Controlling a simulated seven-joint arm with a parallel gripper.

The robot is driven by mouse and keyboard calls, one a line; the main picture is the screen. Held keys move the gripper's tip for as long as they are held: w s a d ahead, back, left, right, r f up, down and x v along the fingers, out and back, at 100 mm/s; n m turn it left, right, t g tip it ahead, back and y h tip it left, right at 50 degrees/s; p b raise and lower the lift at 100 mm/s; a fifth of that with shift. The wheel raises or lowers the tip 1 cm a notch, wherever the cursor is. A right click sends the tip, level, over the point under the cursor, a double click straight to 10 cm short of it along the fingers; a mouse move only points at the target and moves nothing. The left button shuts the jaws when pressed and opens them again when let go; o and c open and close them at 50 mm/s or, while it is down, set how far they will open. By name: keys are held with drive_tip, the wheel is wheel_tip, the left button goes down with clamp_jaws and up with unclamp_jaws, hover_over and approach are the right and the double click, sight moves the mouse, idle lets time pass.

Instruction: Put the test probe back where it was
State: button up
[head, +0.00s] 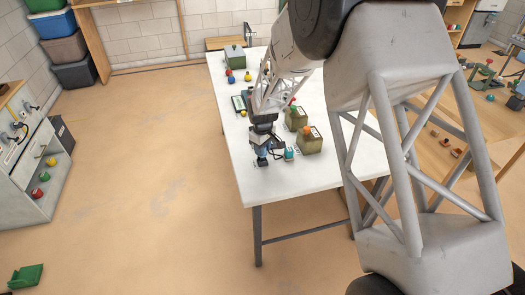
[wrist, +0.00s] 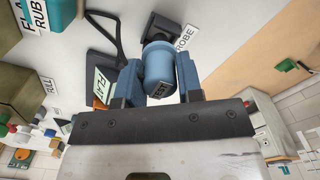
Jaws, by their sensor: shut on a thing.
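My gripper (head: 264,146) is low over the near left end of the white table (head: 300,178). In the wrist view, my gripper (wrist: 160,82) has its blue fingers closed on either side of a blue cylinder, the test probe (wrist: 158,62), with "TEST" lettering on its dark end. In the head view the test probe (head: 262,161) is small and partly hidden by the gripper. Just beyond it in the wrist view is a dark square block (wrist: 163,24) beside a white label (wrist: 187,37) reading "ROBE", its first letter hidden. I cannot tell whether probe and block touch.
A small teal object (head: 290,153) stands close right of the gripper. Two olive containers (head: 311,142) (head: 297,118) stand behind it. The table's near end is clear.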

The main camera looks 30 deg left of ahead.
drive_tip(key=shift+f, duration=0.55)
drive_tip(key=shift+f, duration=0.15)
drive_tip(key=o, duration=0.9)
wheel_tip(320, 180, up, 12)
drive_tip(key=shift+r, duration=0.15)
idle(0.8)
